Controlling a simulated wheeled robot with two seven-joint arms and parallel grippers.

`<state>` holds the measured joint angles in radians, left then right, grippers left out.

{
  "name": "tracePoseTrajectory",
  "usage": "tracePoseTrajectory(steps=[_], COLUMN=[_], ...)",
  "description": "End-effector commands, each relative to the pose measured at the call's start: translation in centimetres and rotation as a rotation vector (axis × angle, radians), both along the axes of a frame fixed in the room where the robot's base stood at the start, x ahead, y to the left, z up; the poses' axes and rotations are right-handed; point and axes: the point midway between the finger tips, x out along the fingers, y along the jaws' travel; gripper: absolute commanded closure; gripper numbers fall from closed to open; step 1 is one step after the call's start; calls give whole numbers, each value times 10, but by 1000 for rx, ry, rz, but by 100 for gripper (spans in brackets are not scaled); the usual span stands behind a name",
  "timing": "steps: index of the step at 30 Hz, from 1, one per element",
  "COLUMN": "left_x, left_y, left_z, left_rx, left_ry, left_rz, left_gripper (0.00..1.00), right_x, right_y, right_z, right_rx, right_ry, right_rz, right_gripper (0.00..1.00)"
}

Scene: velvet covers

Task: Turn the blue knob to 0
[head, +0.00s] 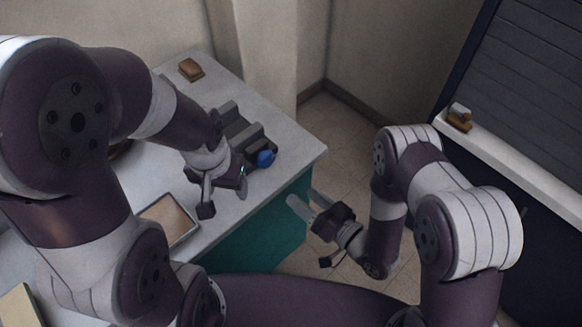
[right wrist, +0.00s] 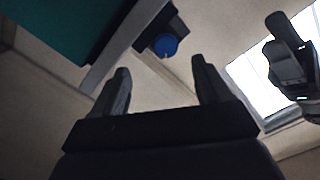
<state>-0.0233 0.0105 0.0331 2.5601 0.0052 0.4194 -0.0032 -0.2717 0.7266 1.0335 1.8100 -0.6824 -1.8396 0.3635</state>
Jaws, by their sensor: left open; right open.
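The blue knob (head: 266,158) is on the right end of a dark grey device (head: 240,130) on the table, near the table's right edge. It also shows in the right wrist view (right wrist: 165,45), beyond and between my right fingertips. Its pointer and scale cannot be read. My left gripper (head: 222,193) is over the table, just left of and in front of the device, open and apart from the knob. My right gripper (head: 301,202) is open and empty, off the table's right edge and lower right of the knob, not touching it.
The white table (head: 295,148) has a teal side panel (head: 262,232). A tray (head: 170,218) lies at the front, and a brown block (head: 190,69) at the back. A ledge (head: 500,150) with a brown and white object (head: 460,117) is at right. Floor is clear between.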

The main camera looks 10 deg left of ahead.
Motion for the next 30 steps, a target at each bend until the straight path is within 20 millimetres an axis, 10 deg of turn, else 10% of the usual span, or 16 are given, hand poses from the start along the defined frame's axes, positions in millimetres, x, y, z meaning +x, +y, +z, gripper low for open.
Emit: tracePoseTrajectory(steps=[18,30], left_x=[0,0], left_y=[0,0], left_z=[12,13], left_rx=[0,0], left_ry=[0,0], left_rz=[0,0], left_gripper=[39,39], right_x=[72,82], right_y=[87,98], right_z=[17,15], right_rx=[73,71], right_ry=[-24,-22], right_rz=[-17,-19], right_gripper=[24,24])
